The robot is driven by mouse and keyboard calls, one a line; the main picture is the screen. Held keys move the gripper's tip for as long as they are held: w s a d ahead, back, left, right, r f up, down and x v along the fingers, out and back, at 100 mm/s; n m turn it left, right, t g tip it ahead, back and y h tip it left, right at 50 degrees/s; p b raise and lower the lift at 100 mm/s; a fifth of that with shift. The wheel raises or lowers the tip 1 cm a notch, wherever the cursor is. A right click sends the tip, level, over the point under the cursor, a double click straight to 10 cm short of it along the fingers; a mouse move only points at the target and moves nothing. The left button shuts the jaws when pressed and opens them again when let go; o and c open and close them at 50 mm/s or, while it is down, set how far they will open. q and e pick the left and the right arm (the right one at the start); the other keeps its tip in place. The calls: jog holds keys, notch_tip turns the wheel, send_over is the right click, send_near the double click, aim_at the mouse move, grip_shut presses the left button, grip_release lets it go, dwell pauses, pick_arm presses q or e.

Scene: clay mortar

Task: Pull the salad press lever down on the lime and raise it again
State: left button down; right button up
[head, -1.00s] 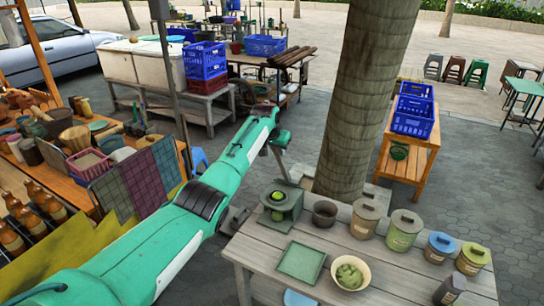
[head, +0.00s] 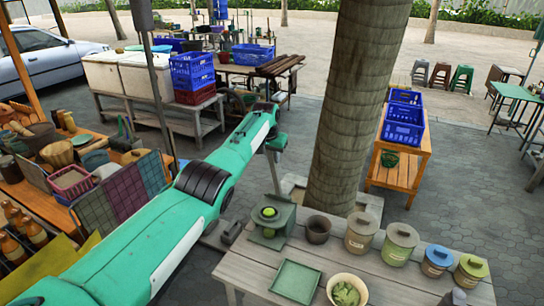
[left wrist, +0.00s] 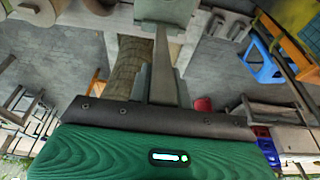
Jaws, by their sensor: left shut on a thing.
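The salad press (head: 267,239) is a grey-green box-like stand at the back left of the plank table in the head view. Bright green lime (head: 269,212) shows at its top, and more green shows in its lower opening. Its grey lever (head: 274,172) stands raised, nearly upright. My left gripper (head: 275,147) is at the lever's upper end, above the press, shut on it. In the left wrist view, the grey lever bar (left wrist: 187,52) runs away from the gripper. The finger contact is too small to see clearly. My right gripper is not in view.
On the table (head: 243,268) are a square green tray (head: 295,281), a cream bowl (head: 346,291) with green contents, a dark cup (head: 318,229) and several lidded canisters (head: 401,244). A thick trunk (head: 362,110) stands just behind. My left arm passes beside the press.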

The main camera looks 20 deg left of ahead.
pick_arm(q)
jog(key=shift+w+r, duration=0.1)
jog(key=shift+r, duration=0.15)
jog(key=c, duration=1.4)
grip_release()
jog(key=shift+o, duration=0.6)
jog(key=shift+w+f, duration=0.2)
jog(key=shift+f, duration=0.1)
jog(key=shift+s+r, duration=0.2)
jog(key=shift+r, duration=0.2)
jog(key=shift+s+r, duration=0.15)
jog(key=shift+r, duration=0.5)
jog(key=b+v, duration=0.3)
jog(key=v, duration=0.7)
jog(key=shift+r+b, duration=0.25)
jog(key=shift+b, duration=0.1)
jog(key=shift+s+r, duration=0.2)
jog(key=shift+r, duration=0.35)
